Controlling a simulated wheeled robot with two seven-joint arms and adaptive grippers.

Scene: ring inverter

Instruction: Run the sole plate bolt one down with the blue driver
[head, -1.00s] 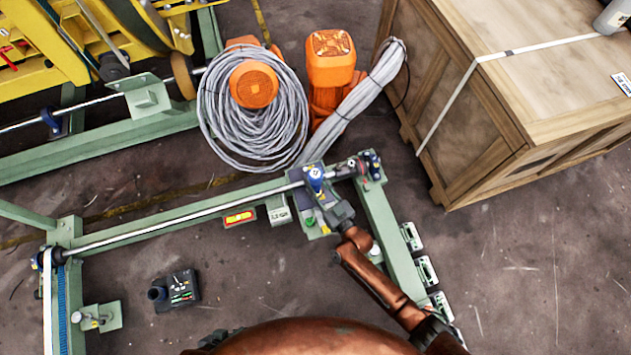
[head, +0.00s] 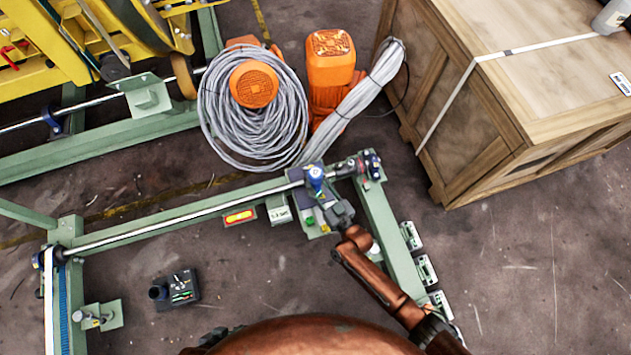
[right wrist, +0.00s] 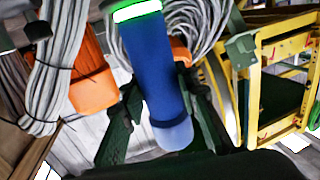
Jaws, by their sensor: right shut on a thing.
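The blue driver (head: 316,176) shows end-on near the right corner of the green frame in the head view. In the right wrist view the blue driver (right wrist: 165,75) is a thick blue cylinder with a glowing green ring at its top edge. My right gripper (right wrist: 160,108) is shut on the driver, a dark finger on each side. In the head view my right gripper (head: 326,206) is over the frame beam. The sole plate bolt cannot be made out; the driver and gripper cover that spot. My left gripper is not in view.
A green frame (head: 180,222) with a silver shaft lies beneath. Grey cable coils (head: 225,125) and an orange motor (head: 331,60) stand behind. A wooden crate (head: 530,80) is at right. A dark box (head: 178,290) sits inside the frame. Floor at lower right is clear.

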